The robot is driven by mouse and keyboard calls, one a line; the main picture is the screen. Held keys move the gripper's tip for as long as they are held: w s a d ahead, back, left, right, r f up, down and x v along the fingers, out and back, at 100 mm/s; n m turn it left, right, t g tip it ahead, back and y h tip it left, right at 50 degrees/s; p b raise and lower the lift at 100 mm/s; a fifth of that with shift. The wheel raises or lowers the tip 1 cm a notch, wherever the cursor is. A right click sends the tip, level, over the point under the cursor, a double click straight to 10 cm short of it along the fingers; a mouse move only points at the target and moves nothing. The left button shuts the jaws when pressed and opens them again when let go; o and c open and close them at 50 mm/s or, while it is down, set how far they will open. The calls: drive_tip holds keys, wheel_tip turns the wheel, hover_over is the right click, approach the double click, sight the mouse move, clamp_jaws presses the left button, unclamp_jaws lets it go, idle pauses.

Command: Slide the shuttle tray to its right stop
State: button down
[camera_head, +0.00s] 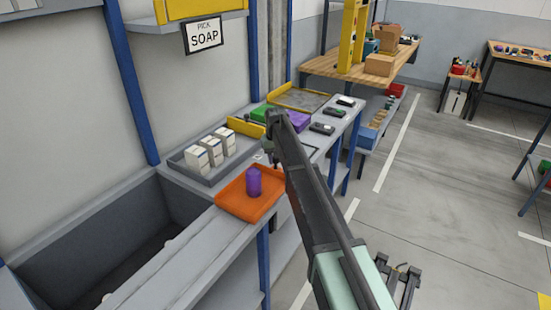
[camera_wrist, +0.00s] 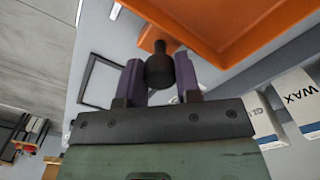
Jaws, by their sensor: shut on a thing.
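The orange shuttle tray (camera_head: 233,204) sits on the grey counter with a purple cylinder (camera_head: 254,182) upright on it. Its underside-like orange edge (camera_wrist: 225,35) fills the top of the wrist view. A black knob (camera_wrist: 159,68) stands on a small orange tab at the tray's edge. My gripper (camera_wrist: 160,78) has its two fingers on either side of the knob and is shut on it. In the head view my gripper (camera_head: 270,158) is at the tray's far side, partly hidden by my arm.
A grey bin of white boxes (camera_head: 178,158) stands behind the tray. A black square outline (camera_wrist: 100,82) is marked on the counter beside the knob. Green and purple items (camera_head: 297,121) and dark devices (camera_head: 322,128) lie farther along. An open trough (camera_head: 95,240) is at left.

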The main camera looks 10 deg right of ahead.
drive_tip(key=c, duration=0.8)
unclamp_jaws()
drive_tip(key=shift+w+d, duration=0.25)
wheel_tip(320, 180, up, 11)
drive_tip(key=p, duration=1)
drive_tip(key=shift+p, duration=0.4)
drive_tip(key=shift+f, duration=0.1)
drive_tip(key=s+d, duration=0.2)
drive_tip(key=s, duration=3.9)
drive_tip(key=shift+s+d+m, duration=0.35)
drive_tip(key=shift+d+m, duration=0.05)
